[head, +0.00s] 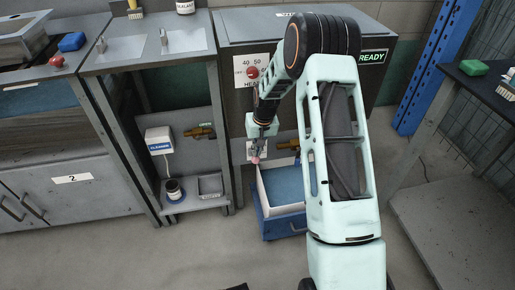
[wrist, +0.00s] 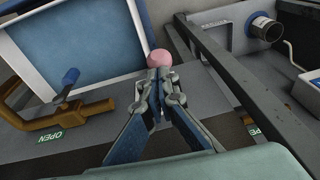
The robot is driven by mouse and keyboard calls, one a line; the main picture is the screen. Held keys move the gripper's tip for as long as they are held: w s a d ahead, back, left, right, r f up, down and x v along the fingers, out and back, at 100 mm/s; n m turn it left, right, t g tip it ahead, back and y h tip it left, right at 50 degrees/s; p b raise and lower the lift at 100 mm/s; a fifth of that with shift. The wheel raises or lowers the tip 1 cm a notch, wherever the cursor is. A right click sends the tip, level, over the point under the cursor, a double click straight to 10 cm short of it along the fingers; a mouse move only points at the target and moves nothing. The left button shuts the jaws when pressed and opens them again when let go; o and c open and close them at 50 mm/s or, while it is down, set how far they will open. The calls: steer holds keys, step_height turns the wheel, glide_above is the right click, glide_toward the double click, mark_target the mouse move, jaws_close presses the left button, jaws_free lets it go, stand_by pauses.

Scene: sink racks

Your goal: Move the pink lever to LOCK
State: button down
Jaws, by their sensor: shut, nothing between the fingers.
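The pink lever's round knob (wrist: 159,58) shows just beyond my fingertips in the wrist view. In the head view the pink knob (head: 256,160) is small, in front of a white label plate (head: 250,146) low on the grey machine. My gripper (wrist: 159,73) is shut and empty, its tips right at the knob; I cannot tell whether they touch it. In the head view my gripper (head: 258,151) points down over the knob. The lever's shaft is hidden behind my fingers, and the LOCK marking is not readable.
A blue bin (head: 284,228) with a white-rimmed tray stands beside the lever. A grey frame post (wrist: 215,60) runs close on the right. Open floor lies in front.

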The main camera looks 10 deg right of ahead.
steer(key=shift+s+f, duration=0.55)
stand_by(0.4)
step_height(320, 180, down, 7)
steer(key=s+b, duration=0.2)
steer(key=shift+s, duration=0.35)
stand_by(0.4)
steer(key=shift+f, duration=0.1)
stand_by(0.6)
